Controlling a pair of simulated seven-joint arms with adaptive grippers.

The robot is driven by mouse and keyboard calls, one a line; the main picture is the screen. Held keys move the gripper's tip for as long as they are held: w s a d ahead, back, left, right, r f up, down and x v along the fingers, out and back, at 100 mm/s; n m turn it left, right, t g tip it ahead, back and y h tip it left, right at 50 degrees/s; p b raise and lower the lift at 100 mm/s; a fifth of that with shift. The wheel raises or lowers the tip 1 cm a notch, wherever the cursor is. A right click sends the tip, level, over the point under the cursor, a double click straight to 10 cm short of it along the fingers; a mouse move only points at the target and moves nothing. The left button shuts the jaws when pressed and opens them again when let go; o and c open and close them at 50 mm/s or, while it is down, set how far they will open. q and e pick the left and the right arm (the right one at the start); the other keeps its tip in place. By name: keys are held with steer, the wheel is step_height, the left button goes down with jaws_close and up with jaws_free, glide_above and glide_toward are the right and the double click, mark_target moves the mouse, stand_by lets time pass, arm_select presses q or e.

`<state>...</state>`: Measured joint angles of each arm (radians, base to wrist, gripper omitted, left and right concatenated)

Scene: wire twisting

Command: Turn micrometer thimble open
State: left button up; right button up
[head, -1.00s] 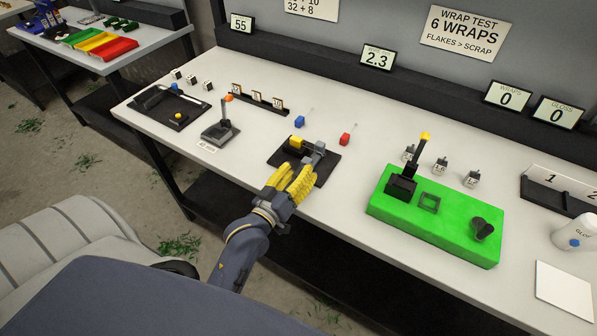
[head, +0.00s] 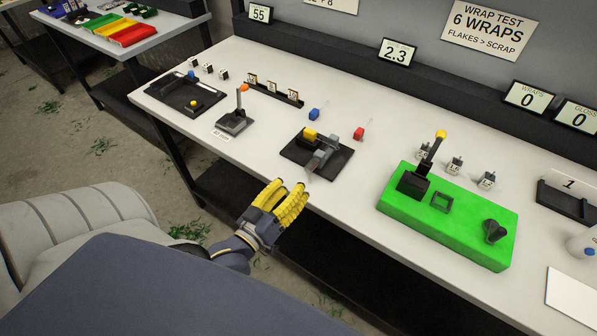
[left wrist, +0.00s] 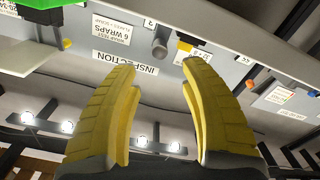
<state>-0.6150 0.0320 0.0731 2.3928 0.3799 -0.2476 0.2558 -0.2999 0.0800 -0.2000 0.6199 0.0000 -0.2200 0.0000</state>
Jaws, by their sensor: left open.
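The micrometer stands on a black base plate (head: 292,153) near the front edge of the bench, with a yellow block (head: 310,134) at its back left. Its grey parts, seemingly including the thimble (head: 320,156), are at the right of the plate; the thimble's turn cannot be read. A grey cylinder (left wrist: 160,48) and a yellow block (left wrist: 184,46) show beyond the fingertips in the left wrist view. My left gripper (head: 291,188) is open and empty, in front of the bench edge and apart from the micrometer. My right gripper is not in view.
A green block (head: 450,228) with a lever and a dark knob stands to the right. A joystick-like stand (head: 236,122) and a black tray (head: 180,98) are to the left. Small blue (head: 314,114) and red (head: 359,133) pieces lie behind. A display (head: 397,52) reads 2.3.

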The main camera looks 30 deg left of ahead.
arm_select(q)
steer(key=shift+s, duration=1.1)
steer(key=m, duration=0.8)
glide_toward(307, 171)
steer(key=w, duration=1.2)
steer(key=shift+d+r, duration=0.1)
steer(key=shift+d, duration=0.1)
